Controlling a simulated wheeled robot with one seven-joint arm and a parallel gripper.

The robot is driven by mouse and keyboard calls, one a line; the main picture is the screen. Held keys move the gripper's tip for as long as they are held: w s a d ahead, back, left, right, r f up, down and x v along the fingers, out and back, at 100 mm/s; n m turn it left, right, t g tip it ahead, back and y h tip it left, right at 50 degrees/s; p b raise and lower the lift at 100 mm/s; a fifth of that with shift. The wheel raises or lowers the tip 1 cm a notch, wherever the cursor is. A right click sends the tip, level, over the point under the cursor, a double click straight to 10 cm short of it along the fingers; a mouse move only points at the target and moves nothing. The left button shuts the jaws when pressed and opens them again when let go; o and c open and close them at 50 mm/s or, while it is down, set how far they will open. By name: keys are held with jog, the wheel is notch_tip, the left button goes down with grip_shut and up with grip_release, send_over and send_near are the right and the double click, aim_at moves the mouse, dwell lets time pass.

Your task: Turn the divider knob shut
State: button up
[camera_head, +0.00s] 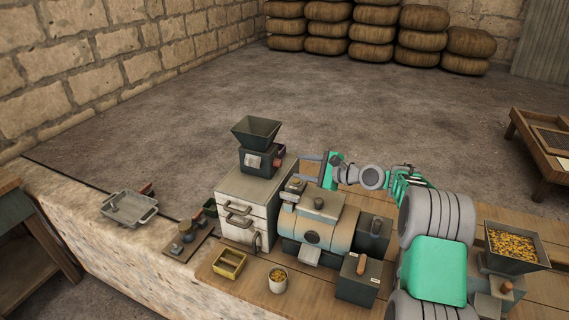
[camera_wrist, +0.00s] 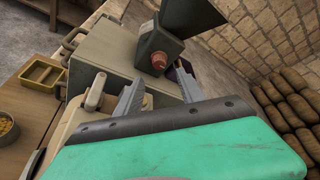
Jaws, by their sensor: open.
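A red-brown round knob (camera_head: 280,163) sticks out of the right side of the dark hopper box (camera_head: 257,161), which stands on a pale cabinet. I take this to be the divider knob; no label for it is readable. It also shows in the wrist view (camera_wrist: 159,61), just beyond my fingertips. My gripper (camera_head: 301,169) is open and empty, to the right of the knob, its fingers pointing at it. In the wrist view the gripper (camera_wrist: 160,76) has its two grey fingers apart, with the knob seen between and beyond the tips. A gap seems to remain, and no contact shows.
The pale cabinet (camera_head: 233,187) with handles stands below the hopper box. A dark purple part (camera_wrist: 184,78) sits beside the knob, close to my right finger. A yellow tray (camera_head: 229,264) and a grain cup (camera_head: 277,281) stand in front.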

aim_at(278, 163)
jog(key=shift+w+a, duration=0.2)
jog(key=shift+a, duration=0.05)
jog(key=p+x, duration=0.2)
jog(key=x, duration=0.5)
jog(key=shift+a+f, duration=0.15)
jog(key=shift+c, duration=0.4)
grip_shut()
